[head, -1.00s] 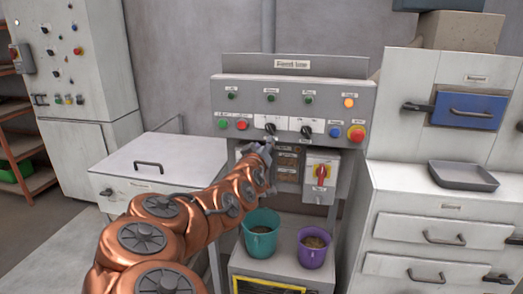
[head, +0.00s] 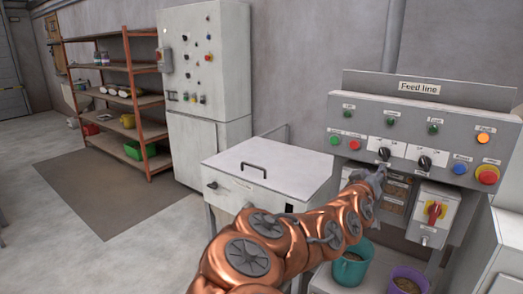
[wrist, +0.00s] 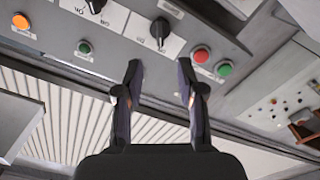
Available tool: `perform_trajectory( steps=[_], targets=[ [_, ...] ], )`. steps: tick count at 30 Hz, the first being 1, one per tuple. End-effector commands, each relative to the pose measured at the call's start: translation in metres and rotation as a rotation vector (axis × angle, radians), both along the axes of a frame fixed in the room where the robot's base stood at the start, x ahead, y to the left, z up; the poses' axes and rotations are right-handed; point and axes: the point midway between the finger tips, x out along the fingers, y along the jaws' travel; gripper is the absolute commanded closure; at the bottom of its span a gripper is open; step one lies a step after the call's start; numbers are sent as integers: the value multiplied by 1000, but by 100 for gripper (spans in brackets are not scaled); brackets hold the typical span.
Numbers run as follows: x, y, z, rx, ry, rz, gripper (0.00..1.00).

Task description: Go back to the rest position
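My copper arm reaches to the control panel of the feed line (head: 425,128). My gripper (head: 378,174) is just below the left black selector knob (head: 384,154) in the head view. In the wrist view my gripper (wrist: 160,78) has its two dark fingers apart, with nothing between them. A black selector knob (wrist: 160,30) is on the panel beyond the fingertips, apart from them. A red button (wrist: 200,54) and a green button (wrist: 224,68) are to its right.
A white lidded cabinet (head: 268,168) stands left of the panel. A teal bucket (head: 351,265) and a purple bucket (head: 408,281) stand below it. A red-yellow rotary switch (head: 434,212) is at the right. Shelving (head: 120,105) stands far left, with open floor before it.

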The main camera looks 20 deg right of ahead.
Motion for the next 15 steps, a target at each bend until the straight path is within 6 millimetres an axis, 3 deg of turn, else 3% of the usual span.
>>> perform_trajectory(
  steps=[7, 11, 15],
  targets=[
    [-11, 6, -17, 101, 29, -23, 61],
    [-29, 26, -52, 283, 99, -51, 61],
    [-54, 65, -94, 501, 214, -60, 61]
  ],
)
